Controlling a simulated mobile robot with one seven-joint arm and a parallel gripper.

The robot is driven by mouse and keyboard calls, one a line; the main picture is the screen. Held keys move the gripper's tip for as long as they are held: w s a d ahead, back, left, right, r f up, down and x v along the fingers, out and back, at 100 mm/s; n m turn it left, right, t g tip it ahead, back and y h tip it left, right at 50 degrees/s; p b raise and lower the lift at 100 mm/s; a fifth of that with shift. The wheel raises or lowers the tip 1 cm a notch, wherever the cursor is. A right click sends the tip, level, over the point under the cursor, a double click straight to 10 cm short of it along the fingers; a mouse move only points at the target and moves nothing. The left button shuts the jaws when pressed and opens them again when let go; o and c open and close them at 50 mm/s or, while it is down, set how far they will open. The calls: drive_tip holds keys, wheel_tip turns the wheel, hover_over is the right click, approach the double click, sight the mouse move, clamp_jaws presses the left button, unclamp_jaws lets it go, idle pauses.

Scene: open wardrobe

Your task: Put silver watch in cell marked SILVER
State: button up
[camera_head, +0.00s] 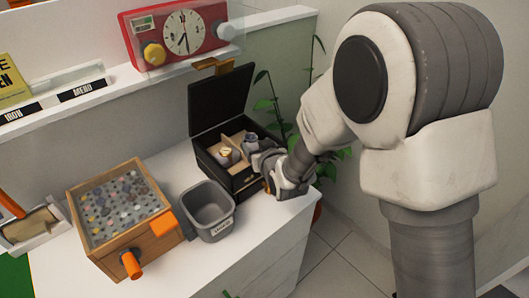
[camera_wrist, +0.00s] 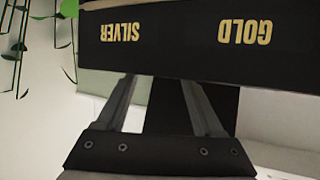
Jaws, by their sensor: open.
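The open black box (camera_head: 215,160) stands on the white counter, its lid raised at the back and pale dividers inside. A roundish item with a yellowish face (camera_head: 229,154) lies in its left part. A grey-silver item, seemingly the silver watch (camera_head: 250,142), shows in the right part, close to my gripper; its exact seating is unclear. My gripper (camera_head: 270,163) is at the box's right front. In the wrist view my gripper (camera_wrist: 160,85) is open, with nothing seen held between the fingers. The upside-down labels SILVER (camera_wrist: 119,33) and GOLD (camera_wrist: 245,33) show on the box's front.
A grey bin (camera_head: 207,212) and a wooden, clear-topped box of small pieces (camera_head: 122,208) stand left of the black box. A red clock device (camera_head: 178,36) sits on the shelf above. A plant (camera_head: 268,105) grows behind the box's right side.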

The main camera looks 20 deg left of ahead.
drive_tip(key=v, duration=0.8)
drive_tip(key=shift+d, duration=0.1)
drive_tip(key=d+r+m+h, duration=0.2)
drive_tip(key=d+r+h, duration=0.15)
drive_tip(key=d, duration=0.55)
drive_tip(key=d+r+m+h, duration=0.2)
drive_tip(key=d+r, duration=0.3)
drive_tip(key=d, duration=0.4)
drive_tip(key=s+d+r+m+g+h, duration=0.1)
drive_tip(key=s+d+r+m+g, duration=0.1)
drive_tip(key=s+d, duration=0.5)
drive_tip(key=s+d+r+m+g+h, duration=0.1)
drive_tip(key=s+d+m+g+h, duration=0.1)
drive_tip(key=s+d, duration=0.6)
drive_tip(key=shift+s+r+g, duration=0.3)
drive_tip(key=shift+s+r, duration=0.1)
drive_tip(key=shift+s, duration=0.5)
drive_tip(key=shift+d, duration=0.15)
